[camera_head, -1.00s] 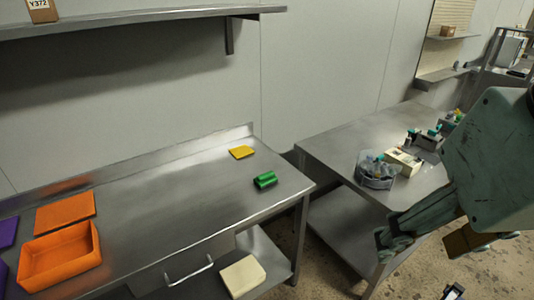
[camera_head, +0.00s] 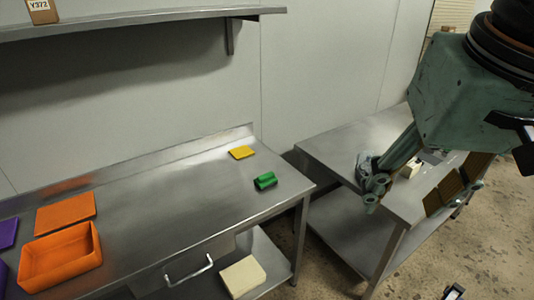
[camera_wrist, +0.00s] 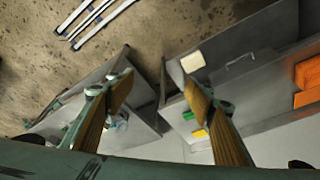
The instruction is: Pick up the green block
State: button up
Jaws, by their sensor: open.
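The green block (camera_head: 265,181) lies on the near steel table, close to its right end. It also shows small in the wrist view (camera_wrist: 200,133), beside the left edge of the right finger. My gripper (camera_wrist: 157,82) is open and empty, with its two brown-padded fingers spread wide. In the head view my gripper (camera_head: 420,192) is above the right-hand table, to the right of the green block and well apart from it.
A yellow piece (camera_head: 242,152) lies behind the green block. An orange bin (camera_head: 60,275) and a flat orange piece (camera_head: 65,212) are at the left. A wall shelf (camera_head: 140,18) hangs above. A gap separates the near table from the right-hand table (camera_head: 330,150).

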jog(key=w+a+r+m, duration=0.2)
jog(key=w+a, duration=0.1)
jog(key=w, duration=1.2)
jog(key=m+g+h+p, duration=0.1)
jog(key=m+g+p, duration=0.2)
jog(key=m, duration=0.5)
send_over(265, 175)
jog(key=s+a, duration=0.1)
notch_tip(265, 175, down, 31)
jog(key=shift+f, duration=0.1)
jog(key=shift+w+d+f+b, duration=0.1)
jog(key=shift+d+f+b, duration=0.1)
jog(key=shift+f, duration=1.15)
jog(key=shift+w+d+f+b, duration=0.1)
jog(key=shift+f+b, duration=0.05)
jog(key=shift+f, duration=1.25)
jog(key=shift+w+d+f+b, duration=0.1)
jog(key=shift+f+b, duration=0.1)
jog(key=shift+f, duration=1.15)
